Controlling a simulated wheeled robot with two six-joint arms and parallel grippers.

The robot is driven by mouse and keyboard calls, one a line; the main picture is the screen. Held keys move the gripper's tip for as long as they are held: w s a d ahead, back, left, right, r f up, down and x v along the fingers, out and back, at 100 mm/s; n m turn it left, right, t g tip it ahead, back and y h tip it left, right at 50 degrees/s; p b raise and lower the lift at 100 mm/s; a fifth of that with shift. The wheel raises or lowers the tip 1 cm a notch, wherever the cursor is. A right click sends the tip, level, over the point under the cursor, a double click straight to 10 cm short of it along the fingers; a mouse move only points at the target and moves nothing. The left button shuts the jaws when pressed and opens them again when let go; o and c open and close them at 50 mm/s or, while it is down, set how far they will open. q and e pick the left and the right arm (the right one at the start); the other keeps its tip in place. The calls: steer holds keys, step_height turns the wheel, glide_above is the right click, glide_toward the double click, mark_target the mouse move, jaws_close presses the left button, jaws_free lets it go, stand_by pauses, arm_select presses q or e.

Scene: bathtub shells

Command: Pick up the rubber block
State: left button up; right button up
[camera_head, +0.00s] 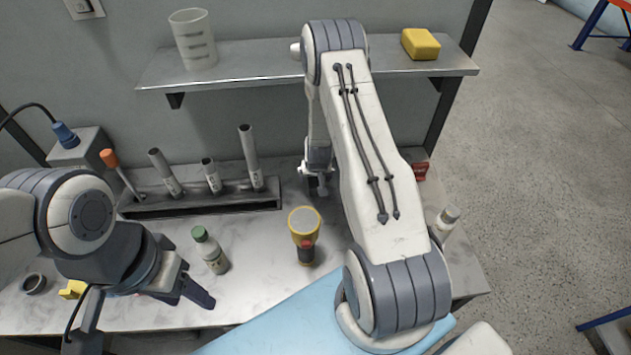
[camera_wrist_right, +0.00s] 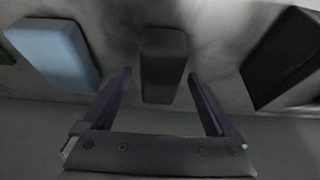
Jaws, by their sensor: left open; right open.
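A dark grey block, which looks like the rubber block (camera_wrist_right: 163,65), lies on the pale worktop in the right wrist view. My right gripper (camera_wrist_right: 158,75) is open, its two fingers on either side of the block in the picture, with gaps to both. I cannot tell how far the block is below the fingertips. In the head view the right gripper (camera_head: 318,182) points down over the worktop behind my arm, and I cannot make out the block there. My left gripper (camera_head: 192,288) is open and empty above the left front of the worktop.
A blue block (camera_wrist_right: 55,52) and a black object (camera_wrist_right: 284,58) flank the grey block. A tool rack (camera_head: 215,202), green-capped bottle (camera_head: 210,250) and yellow flashlight (camera_head: 304,228) stand on the worktop. A shelf (camera_head: 250,66) above holds a beaker (camera_head: 193,38) and yellow sponge-like block (camera_head: 420,43).

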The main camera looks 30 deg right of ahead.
steer(key=shift+f, duration=0.2)
stand_by(0.5)
jaws_close()
